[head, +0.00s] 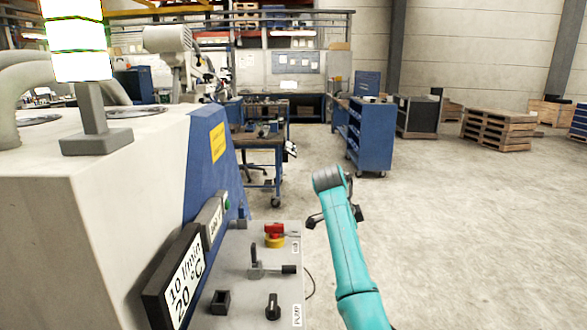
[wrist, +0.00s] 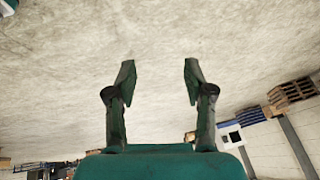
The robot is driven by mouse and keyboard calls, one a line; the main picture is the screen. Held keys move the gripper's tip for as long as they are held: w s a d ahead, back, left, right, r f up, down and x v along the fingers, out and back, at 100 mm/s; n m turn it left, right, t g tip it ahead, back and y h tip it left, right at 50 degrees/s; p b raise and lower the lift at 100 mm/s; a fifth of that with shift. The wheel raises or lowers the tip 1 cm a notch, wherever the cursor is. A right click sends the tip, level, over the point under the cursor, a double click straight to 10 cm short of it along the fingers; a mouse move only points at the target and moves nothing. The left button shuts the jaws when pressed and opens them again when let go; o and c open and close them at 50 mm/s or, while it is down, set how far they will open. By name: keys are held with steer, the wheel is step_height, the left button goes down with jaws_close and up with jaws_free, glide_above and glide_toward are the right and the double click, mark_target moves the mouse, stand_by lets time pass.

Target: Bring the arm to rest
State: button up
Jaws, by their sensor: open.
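My teal arm (head: 350,255) rises from the bottom of the head view, right of the control panel, with its grey upper joint at the top. Dark parts that look like my gripper show on either side of the arm there, mostly hidden behind it. In the wrist view my gripper (wrist: 159,80) has its two dark green fingers wide apart. Nothing is between them, and only bare concrete floor (wrist: 160,35) shows beyond.
A grey control panel (head: 238,280) with a red-and-yellow switch (head: 274,236), levers and knobs stands close left of my arm. A large beige-and-blue machine (head: 130,190) fills the left. A blue cabinet (head: 370,135) and wooden pallets (head: 498,130) stand farther back. The floor at right is clear.

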steer(key=s+d+f+n+t+y, duration=0.1)
steer(key=s+f+n, duration=0.25)
steer(key=f, duration=1.05)
steer(key=s+f+n+t, duration=0.2)
steer(key=s+f, duration=0.2)
steer(key=f, duration=0.9)
steer(key=s+f+n+t+y, duration=0.1)
steer(key=s+f+n, duration=0.2)
steer(key=s+f, duration=0.55)
steer(key=s+f+n+t+y, duration=0.1)
steer(key=s+f+n+t, duration=0.1)
steer(key=s+f, duration=0.65)
steer(key=s+r+n+t+y, duration=0.1)
steer(key=s+r+n+t, duration=0.15)
steer(key=s, duration=1.05)
steer(key=s+r+n+t, duration=0.15)
steer(key=s+r, duration=0.25)
steer(key=s, duration=1)
steer(key=s+r+n+t, duration=0.1)
steer(key=s+r+n, duration=0.1)
steer(key=s+r, duration=0.6)
steer(key=s+r+n+t, duration=0.1)
steer(key=s+r+n, duration=0.1)
steer(key=s+r, duration=0.7)
step_height(320, 180, up, 5)
steer(key=shift+s+f+t+y, duration=0.15)
steer(key=shift+t+y, duration=0.15)
